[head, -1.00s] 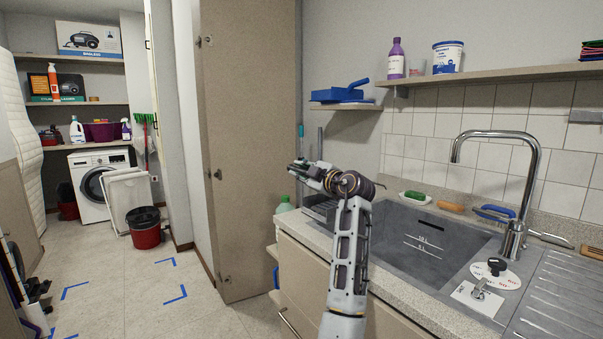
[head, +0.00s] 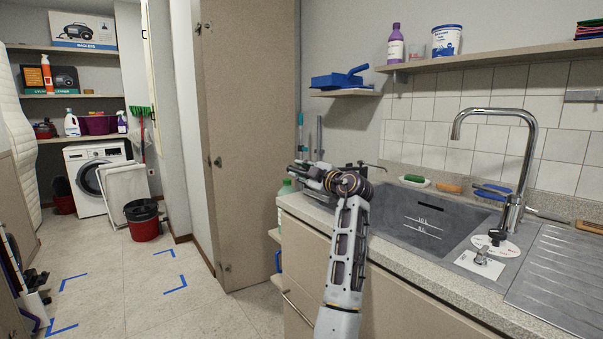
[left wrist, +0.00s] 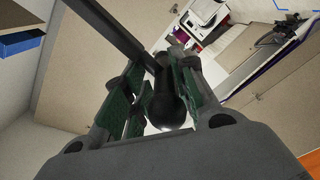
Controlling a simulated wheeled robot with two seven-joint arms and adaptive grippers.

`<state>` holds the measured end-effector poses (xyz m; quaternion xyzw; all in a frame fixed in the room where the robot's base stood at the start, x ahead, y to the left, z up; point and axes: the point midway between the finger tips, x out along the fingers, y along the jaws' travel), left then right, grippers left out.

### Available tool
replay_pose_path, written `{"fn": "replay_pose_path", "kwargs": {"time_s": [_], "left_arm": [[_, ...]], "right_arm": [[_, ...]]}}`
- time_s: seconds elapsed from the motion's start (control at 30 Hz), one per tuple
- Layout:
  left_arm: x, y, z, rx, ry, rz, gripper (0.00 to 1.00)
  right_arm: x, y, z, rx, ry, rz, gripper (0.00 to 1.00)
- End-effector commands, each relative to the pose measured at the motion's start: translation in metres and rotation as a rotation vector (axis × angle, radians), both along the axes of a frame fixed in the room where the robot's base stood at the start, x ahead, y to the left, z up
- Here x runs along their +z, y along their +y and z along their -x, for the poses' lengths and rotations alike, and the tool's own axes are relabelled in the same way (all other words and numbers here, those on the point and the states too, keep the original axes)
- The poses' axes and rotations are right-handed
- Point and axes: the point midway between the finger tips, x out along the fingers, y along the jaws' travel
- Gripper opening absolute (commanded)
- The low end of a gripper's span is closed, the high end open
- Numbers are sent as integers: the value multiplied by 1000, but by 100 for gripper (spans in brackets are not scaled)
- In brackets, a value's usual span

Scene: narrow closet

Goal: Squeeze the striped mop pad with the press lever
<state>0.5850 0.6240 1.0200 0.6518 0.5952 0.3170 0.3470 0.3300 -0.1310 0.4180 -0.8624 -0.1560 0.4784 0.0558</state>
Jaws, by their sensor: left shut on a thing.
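My left gripper (head: 303,174) is at the left end of the counter, beside the sink. In the left wrist view its green-padded fingers (left wrist: 165,92) are shut on a black handle (left wrist: 172,113), which looks like the press lever's grip. A black bar (left wrist: 122,38) runs from this handle to the upper left. In the head view a dark part with a thin rod (head: 370,165) shows just behind my gripper; I cannot tell if it belongs to the press. The striped mop pad cannot be made out in either view. My right gripper is out of view.
The grey sink (head: 420,226) with a tall tap (head: 533,150) is right of my left arm. A green sponge (head: 413,180) and brushes lie along its back edge. A small shelf with a blue dustpan (head: 341,79) is above. A tall cupboard door (head: 250,150) stands left of the counter.

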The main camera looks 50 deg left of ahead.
Motion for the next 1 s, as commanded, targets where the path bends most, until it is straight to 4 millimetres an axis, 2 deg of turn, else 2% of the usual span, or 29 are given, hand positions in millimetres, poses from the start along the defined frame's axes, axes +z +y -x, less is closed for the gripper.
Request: {"fn": "replay_pose_path", "kwargs": {"time_s": [0.03, 0.37, 0.4, 0.5, 1.0], "left_arm": [[-3, 2, 5, 17, 14, 2, 0], [-3, 3, 5, 17, 13, 2, 0], [-2, 3, 5, 17, 13, 2, 28], [-2, 3, 5, 17, 11, 2, 41], [-1, 0, 2, 8, 5, 0, 41]], "right_arm": [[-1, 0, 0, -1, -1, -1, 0], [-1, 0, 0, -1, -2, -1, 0], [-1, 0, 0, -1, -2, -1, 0], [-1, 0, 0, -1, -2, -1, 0], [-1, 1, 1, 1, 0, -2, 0]]}}
